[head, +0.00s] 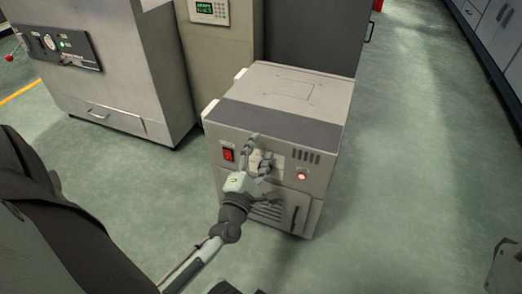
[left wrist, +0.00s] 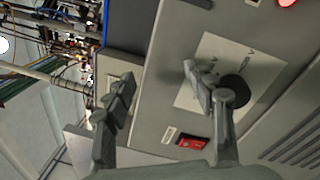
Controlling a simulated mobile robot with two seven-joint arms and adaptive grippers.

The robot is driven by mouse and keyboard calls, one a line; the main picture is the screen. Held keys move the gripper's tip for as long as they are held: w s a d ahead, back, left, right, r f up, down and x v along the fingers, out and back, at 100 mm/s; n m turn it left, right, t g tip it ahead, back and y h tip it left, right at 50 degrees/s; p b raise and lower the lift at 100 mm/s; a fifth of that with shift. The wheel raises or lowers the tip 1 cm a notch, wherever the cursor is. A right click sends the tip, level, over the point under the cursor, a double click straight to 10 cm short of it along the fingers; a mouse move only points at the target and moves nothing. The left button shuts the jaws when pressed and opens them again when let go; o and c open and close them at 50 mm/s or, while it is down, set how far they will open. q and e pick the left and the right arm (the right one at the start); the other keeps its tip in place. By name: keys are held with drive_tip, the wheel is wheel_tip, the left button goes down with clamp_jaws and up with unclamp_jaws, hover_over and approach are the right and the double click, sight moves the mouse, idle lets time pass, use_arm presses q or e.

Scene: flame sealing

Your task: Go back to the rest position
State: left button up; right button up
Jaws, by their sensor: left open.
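My left gripper (head: 259,152) is in front of the upper front face of a beige box-shaped machine (head: 325,95). It is open, with its fingers spread and nothing held between them. In the left wrist view, the gripper (left wrist: 158,88) has one finger across a pale label plate (left wrist: 215,50), overlapping a dark round knob (left wrist: 238,84). I cannot tell whether that finger touches the knob. The machine's red switch (head: 228,155) is left of the gripper, and a lit red button (head: 302,176) is right of it.
A large grey cabinet (head: 120,90) stands at the back left, and a beige cabinet with a green display (head: 209,8) stands behind the machine. Grey drawers (head: 490,35) line the far right. The green floor (head: 420,170) right of the machine is clear.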

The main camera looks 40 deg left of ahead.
use_arm(q)
drive_tip(key=shift+r, duration=0.35)
drive_tip(key=shift+d, duration=0.1)
drive_tip(key=shift+f, duration=0.1)
